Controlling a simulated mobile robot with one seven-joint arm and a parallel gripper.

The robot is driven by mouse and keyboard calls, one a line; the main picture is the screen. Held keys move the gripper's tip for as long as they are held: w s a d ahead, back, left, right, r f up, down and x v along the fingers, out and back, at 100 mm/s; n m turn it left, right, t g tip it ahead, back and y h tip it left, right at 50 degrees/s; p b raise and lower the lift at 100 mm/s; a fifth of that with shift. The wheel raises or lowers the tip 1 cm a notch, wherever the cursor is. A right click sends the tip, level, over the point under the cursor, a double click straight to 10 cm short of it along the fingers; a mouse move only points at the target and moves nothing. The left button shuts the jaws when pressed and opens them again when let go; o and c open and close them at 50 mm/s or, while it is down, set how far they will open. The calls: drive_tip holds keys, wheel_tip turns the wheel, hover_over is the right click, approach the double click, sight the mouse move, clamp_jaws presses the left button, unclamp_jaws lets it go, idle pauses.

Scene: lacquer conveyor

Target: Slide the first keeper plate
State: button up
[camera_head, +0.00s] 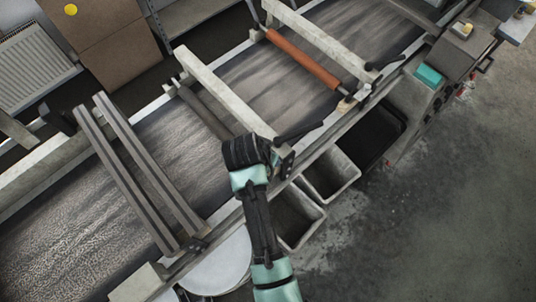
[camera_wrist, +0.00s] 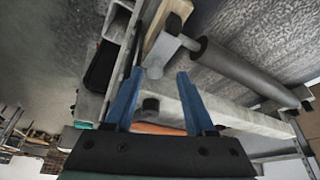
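My gripper (camera_wrist: 159,74) shows two blue fingers spread apart in the wrist view, with no object visibly clamped between them. In the head view its dark body (camera_head: 246,153) is at the near end of a pale crossbeam (camera_head: 225,92), and its fingertips are hidden. In the wrist view a grey roller (camera_wrist: 235,70) with a pale end hub lies just beyond the fingertips, beside a beige block (camera_wrist: 166,28). A short dark knob (camera_wrist: 150,105) shows between the fingers. I cannot clearly tell which part is the first keeper plate.
The dark conveyor belt (camera_head: 155,150) runs diagonally, crossed by grey rails (camera_head: 135,170) and an orange roller (camera_head: 303,60). Grey bins (camera_head: 330,175) stand under its near side. A round white lid (camera_head: 218,265) is at the bottom. Open concrete floor (camera_head: 440,220) lies to the right.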

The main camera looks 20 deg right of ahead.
drive_tip(key=shift+s, duration=0.2)
drive_tip(key=shift+s+d, duration=0.15)
drive_tip(key=shift+s, duration=0.1)
drive_tip(key=s+d+b+v, duration=0.1)
drive_tip(key=s+v, duration=0.1)
drive_tip(key=v, duration=1.1)
drive_tip(key=w+a+r+n+t+b, duration=0.1)
drive_tip(key=w+r+n+t+b, duration=0.2)
drive_tip(key=w+r+t+b, duration=0.6)
drive_tip(key=w+a+r+n+t, duration=0.1)
drive_tip(key=w+r+t, duration=0.1)
drive_tip(key=r, duration=0.3)
drive_tip(key=w+a+r+n+t, duration=0.1)
drive_tip(key=w+a+r, duration=0.1)
drive_tip(key=w+r, duration=0.2)
drive_tip(key=shift+r+t+y+b, duration=0.3)
drive_tip(key=shift+r+t+b, duration=0.1)
drive_tip(key=shift+r, duration=0.4)
